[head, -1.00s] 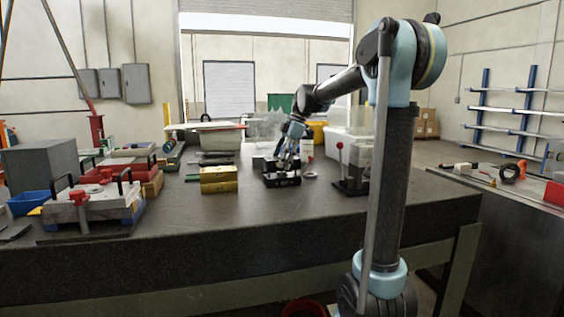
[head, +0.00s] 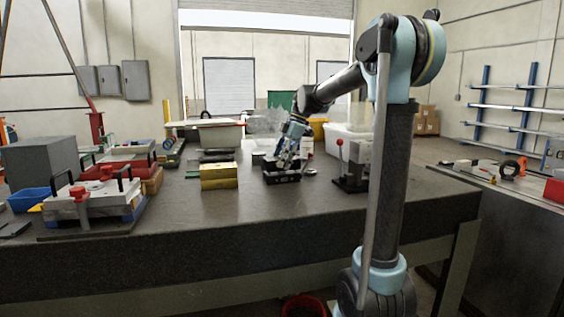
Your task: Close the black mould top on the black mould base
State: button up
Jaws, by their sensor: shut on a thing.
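The black mould base (head: 283,178) sits on the dark worktop, right of the yellow mould block. My gripper (head: 284,162) is directly over it, tilted down and to the left, and shut on a dark part that I take to be the black mould top (head: 274,165). The top appears to be at or just above the base. The gripper and the small scale hide the seam, so I cannot tell whether the two are touching all round.
A yellow mould block (head: 218,176) stands close on the left. The worktop in front (head: 230,215) is clear.

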jog(key=shift+f, duration=0.2)
dwell(0.3)
jog(key=o, duration=1.8)
